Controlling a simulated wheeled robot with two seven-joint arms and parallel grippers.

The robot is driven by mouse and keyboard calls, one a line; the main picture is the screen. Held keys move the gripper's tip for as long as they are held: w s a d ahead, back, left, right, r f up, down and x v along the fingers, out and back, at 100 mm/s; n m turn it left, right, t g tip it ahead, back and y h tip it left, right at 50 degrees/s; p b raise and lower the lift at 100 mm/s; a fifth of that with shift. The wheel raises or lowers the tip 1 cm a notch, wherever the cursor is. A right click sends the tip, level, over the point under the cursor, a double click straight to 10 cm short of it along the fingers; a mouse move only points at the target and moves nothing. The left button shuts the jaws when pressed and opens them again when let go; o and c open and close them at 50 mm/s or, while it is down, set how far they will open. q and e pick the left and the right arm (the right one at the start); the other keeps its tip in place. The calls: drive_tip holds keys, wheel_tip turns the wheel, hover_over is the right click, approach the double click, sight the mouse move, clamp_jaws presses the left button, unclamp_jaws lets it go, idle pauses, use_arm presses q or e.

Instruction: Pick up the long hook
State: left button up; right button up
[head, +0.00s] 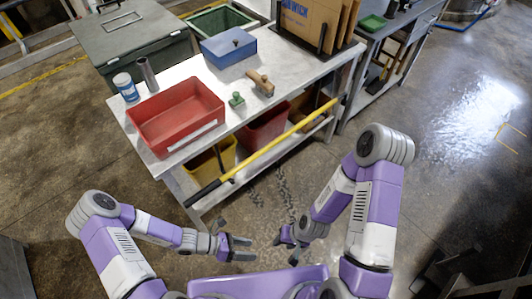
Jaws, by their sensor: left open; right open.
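The long hook (265,148) is a yellow pole with a dark lower-left end. It runs diagonally along the front of the metal workbench (185,157), its right end near the bench's right front side. Whether it rests on brackets or the lower shelf cannot be told. My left gripper (252,248) is open and empty, low in front of the bench and below the pole in the picture. My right gripper (284,250) is open and empty, just right of the left one. Neither gripper touches the pole.
On the bench are a red tray (150,118), a blue box (229,47), a wooden-handled tool (260,82), a green stamp-like object (237,99), a jar (125,87) and a metal cylinder (147,74). Yellow (205,160) and red (265,128) bins stand underneath.

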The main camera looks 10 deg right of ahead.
use_arm(q)
drive_tip(key=w+a+f+n+t+h+b, duration=0.2)
drive_tip(key=w+a+n+t, duration=0.1)
drive_tip(key=w+n+t, duration=0.7)
drive_tip(key=n+t+y+b, duration=0.3)
drive_tip(key=n+t+y, duration=0.55)
drive_tip(key=n, duration=0.75)
approach(208, 191)
drive_tip(key=w+d+f, duration=0.1)
drive_tip(key=w, duration=0.2)
drive_tip(key=shift+y, duration=0.25)
drive_tip(key=b+x, duration=0.1)
drive_tip(key=x, duration=0.5)
drive_tip(key=shift+w+d, duration=0.2)
drive_tip(key=shift+w, duration=0.3)
drive_tip(key=shift+r, duration=0.15)
drive_tip(key=c, duration=1.1)
